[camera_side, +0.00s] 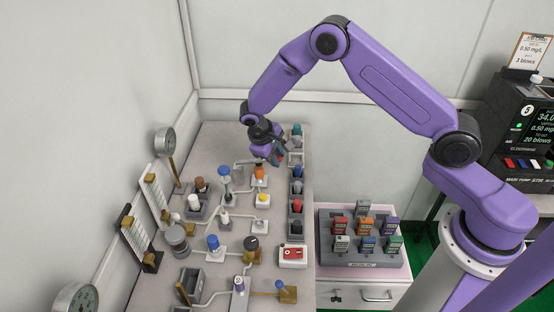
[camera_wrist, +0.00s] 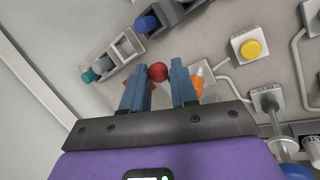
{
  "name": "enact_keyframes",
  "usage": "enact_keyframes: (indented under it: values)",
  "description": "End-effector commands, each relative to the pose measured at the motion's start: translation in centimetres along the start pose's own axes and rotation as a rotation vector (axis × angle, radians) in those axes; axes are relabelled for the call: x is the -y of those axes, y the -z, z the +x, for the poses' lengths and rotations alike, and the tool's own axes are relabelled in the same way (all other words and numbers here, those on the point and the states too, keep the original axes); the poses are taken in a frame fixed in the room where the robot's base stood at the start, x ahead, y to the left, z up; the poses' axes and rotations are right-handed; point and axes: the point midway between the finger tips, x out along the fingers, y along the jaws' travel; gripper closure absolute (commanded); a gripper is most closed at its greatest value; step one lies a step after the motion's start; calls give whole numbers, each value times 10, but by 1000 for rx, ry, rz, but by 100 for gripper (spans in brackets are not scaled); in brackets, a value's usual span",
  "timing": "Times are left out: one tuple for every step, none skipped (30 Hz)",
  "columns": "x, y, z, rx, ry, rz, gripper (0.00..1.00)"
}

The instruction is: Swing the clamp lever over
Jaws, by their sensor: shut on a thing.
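My gripper (camera_side: 275,158) is at the far end of the bench, low over its fittings. In the wrist view, a red ball knob (camera_wrist: 158,72) sits between the two blue fingers (camera_wrist: 160,80) of my gripper, which are shut on it. I take the knob to be the end of the clamp lever. The rest of the lever and its base are mostly hidden behind the fingers, and I cannot tell the lever's angle. In the side view my gripper hides the knob.
An orange part (camera_wrist: 199,82) stands close by the right finger. Grey holders (camera_wrist: 122,53) with teal and blue pieces lie ahead. A yellow button (camera_wrist: 251,49) is to the right. A rack of handheld testers (camera_side: 362,240) stands right of the crowded bench (camera_side: 212,150).

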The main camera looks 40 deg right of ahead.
Motion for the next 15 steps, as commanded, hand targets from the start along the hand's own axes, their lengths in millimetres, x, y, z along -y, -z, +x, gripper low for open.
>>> enact_keyframes:
  values:
    - [-6,4,-8,-11,-1,13,100]
    - [-7,6,-11,-13,-1,14,100]
    - [-8,7,-16,-15,0,14,100]
    - [-8,9,-20,-16,0,14,100]
    - [-9,10,-23,-18,0,15,100]
    - [-9,13,-28,-21,1,15,100]
    - [-10,14,-31,-22,0,16,100]
    - [-11,16,-35,-25,0,14,100]
    - [-11,19,-39,-28,1,14,100]
    - [-11,21,-42,-28,0,14,100]
    - [-11,22,-46,-29,0,13,100]
    - [-11,25,-50,-30,0,13,100]
    - [-11,27,-53,-29,0,12,100]
    - [-11,29,-56,-29,0,12,100]
    - [-11,32,-60,-30,0,12,100]
